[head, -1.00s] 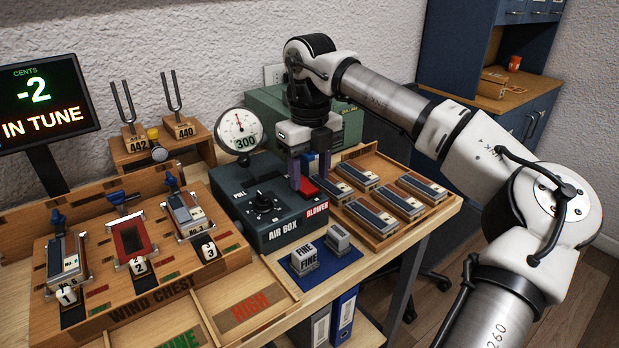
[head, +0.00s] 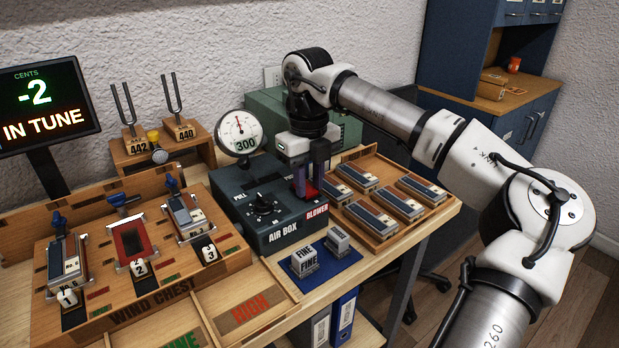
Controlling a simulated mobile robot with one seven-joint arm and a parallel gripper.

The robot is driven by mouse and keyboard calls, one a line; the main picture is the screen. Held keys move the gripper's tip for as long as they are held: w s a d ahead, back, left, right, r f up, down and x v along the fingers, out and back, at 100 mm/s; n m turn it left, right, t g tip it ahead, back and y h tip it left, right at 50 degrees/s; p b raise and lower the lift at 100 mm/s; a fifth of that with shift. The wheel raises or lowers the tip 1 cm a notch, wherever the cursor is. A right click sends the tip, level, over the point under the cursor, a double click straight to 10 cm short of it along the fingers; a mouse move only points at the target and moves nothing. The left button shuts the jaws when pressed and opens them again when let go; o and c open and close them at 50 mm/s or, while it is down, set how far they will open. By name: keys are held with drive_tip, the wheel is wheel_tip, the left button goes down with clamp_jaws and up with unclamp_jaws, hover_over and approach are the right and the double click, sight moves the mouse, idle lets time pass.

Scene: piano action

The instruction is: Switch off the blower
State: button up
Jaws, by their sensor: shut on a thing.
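The blower switch (head: 312,190) is a red rocker on the top right of the dark air box (head: 262,240), beside the BLOWER label (head: 316,211). My gripper (head: 307,192) points straight down over it, its fingers shut on the switch. The fingers hide most of the switch, so I cannot tell which way it is tipped. The round pressure gauge (head: 239,131) behind the box reads 300. The tuner display (head: 42,106) reads -2 cents, IN TUNE.
A wooden tray (head: 372,241) of several reeds lies right of the air box. A blue mat (head: 322,274) with two blocks lies in front. The wind chest (head: 152,302) stands left, and a green case (head: 262,101) stands behind my gripper.

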drive_tip(key=shift+w+a+r+g+h+p, duration=0.15)
drive_tip(key=shift+r+g+h+p, duration=0.25)
drive_tip(key=shift+p, duration=0.8)
drive_tip(key=shift+w+a+g+h+p, duration=0.15)
drive_tip(key=shift+g+h+p, duration=0.15)
drive_tip(key=shift+g+p, duration=0.4)
drive_tip(key=shift+f+p, duration=0.2)
drive_tip(key=shift+p, duration=0.1)
drive_tip(key=o, duration=1)
drive_tip(key=p+v, duration=0.1)
drive_tip(key=v, duration=1.2)
drive_tip(key=shift+r, duration=0.35)
